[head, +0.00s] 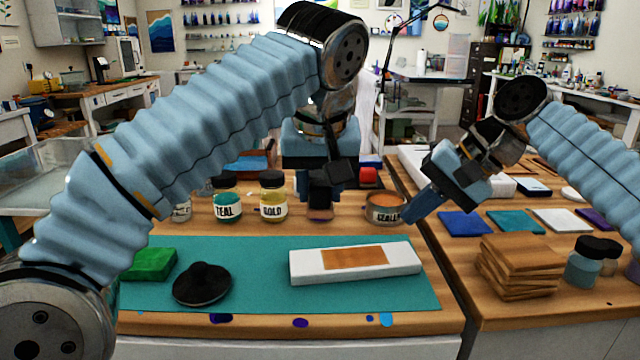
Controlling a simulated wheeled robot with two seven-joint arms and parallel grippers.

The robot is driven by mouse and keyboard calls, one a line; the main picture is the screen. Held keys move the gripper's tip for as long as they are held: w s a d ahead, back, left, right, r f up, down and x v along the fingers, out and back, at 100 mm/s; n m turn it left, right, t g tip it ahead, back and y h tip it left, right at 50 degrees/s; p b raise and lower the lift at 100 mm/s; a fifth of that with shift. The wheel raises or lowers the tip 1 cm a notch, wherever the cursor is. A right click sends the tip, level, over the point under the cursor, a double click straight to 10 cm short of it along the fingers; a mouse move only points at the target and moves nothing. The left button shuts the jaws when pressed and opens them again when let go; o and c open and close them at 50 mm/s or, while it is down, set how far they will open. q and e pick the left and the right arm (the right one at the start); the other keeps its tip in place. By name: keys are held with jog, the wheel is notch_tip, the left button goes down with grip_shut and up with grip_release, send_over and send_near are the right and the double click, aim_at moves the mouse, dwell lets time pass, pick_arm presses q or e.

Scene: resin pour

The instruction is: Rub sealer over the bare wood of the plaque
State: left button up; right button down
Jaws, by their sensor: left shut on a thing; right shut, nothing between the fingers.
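The plaque (302,265) is a long white slab lying on the teal mat, with a rectangle of bare brown wood (355,258) in its top. My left gripper (320,192) is shut on a small dark applicator with a tan underside (320,214). It holds it behind the plaque, between the gold jar and the sealer tin. The sealer tin (386,212) is open, with an orange-brown surface inside and a partly hidden label. My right gripper (415,212) is shut and empty, tilted down at the tin's right side; I cannot tell whether they touch.
A teal jar (227,206) and a gold jar (273,208) stand behind the mat (250,290). A green block (149,264) and a black knobbed disc (203,284) lie at its left. Stacked wood pieces (517,268) and jars stand on the right table.

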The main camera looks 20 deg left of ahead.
jog(key=shift+d+r, duration=0.1)
jog(key=shift+r, duration=0.15)
pick_arm(q)
jog(key=shift+r, duration=1.5)
pick_arm(e)
jog(key=v, duration=0.7)
jog(key=shift+r, duration=0.1)
